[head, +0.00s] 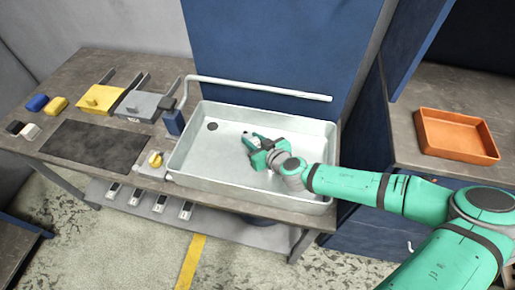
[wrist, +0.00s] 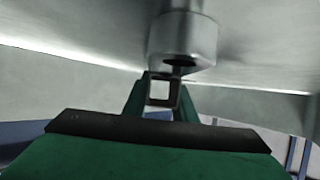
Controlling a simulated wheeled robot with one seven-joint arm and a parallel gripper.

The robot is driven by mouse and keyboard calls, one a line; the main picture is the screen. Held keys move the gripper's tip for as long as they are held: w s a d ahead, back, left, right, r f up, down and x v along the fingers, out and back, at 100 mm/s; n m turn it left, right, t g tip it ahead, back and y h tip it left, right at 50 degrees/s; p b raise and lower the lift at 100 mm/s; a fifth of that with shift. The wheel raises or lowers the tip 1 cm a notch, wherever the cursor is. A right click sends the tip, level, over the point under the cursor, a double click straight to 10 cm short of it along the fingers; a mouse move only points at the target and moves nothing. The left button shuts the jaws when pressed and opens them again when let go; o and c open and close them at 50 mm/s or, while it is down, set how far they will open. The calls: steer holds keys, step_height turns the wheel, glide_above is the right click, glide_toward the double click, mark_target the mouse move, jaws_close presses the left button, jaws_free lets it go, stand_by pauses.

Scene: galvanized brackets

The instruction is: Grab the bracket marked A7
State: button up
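My gripper (head: 262,146) is down inside the pale metal basin (head: 190,160), with its two green fingers apart. In the wrist view the fingers (wrist: 161,100) lean in on either side of a small grey-brown square frame with a bright opening. I cannot tell whether they grip it or whether it is a bracket. A grey metal cylinder (wrist: 182,40) with a dark hole stands just beyond the fingertips. No A7 marking can be read in either view. Several small dark pieces with white labels (head: 160,203) lie on the lower shelf; their markings are too small to read.
The basin's walls surround my gripper, and a white pipe (head: 260,88) runs along its back edge. Left on the bench (head: 75,75) are a dark mat (head: 95,147), yellow and grey holders (head: 100,97) and small blocks. An orange tray (head: 457,135) sits on the right bench.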

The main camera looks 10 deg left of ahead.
jaws_close()
steer(key=shift+r, duration=0.15)
